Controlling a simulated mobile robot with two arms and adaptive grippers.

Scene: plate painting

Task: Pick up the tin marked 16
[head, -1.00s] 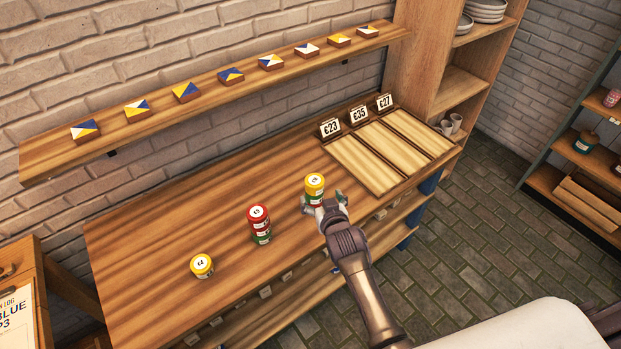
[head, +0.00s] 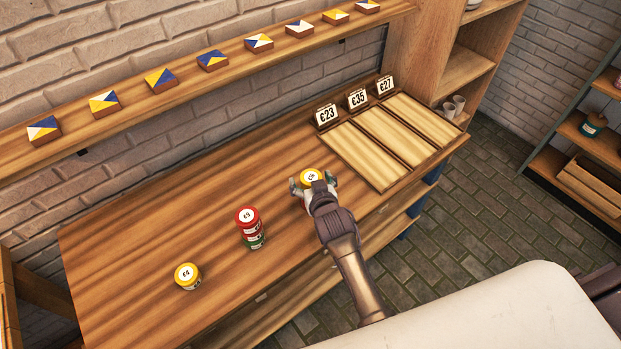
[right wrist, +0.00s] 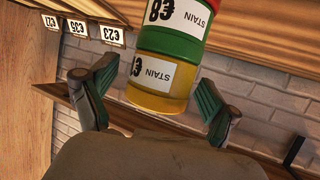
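A yellow-lidded tin (head: 311,176) tops a stack at the worktable's middle right. Its lid mark is small and I cannot read a clear 16. The right wrist view shows the yellow tin (right wrist: 158,85) upside down with a green tin (right wrist: 172,42) beyond it, both with white stain labels; a red strip shows at the top. My right gripper (head: 313,186) is open, its fingers on either side of the yellow tin, with gaps in the wrist view. A red tin (head: 248,218) stands on a green tin (head: 253,241); a lone yellow tin (head: 187,276) is further left. My left gripper is out of view.
A three-lane wooden tray (head: 348,157) with number cards lies at the back right. A wall shelf (head: 235,62) with blue, yellow and white tiles runs above the table.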

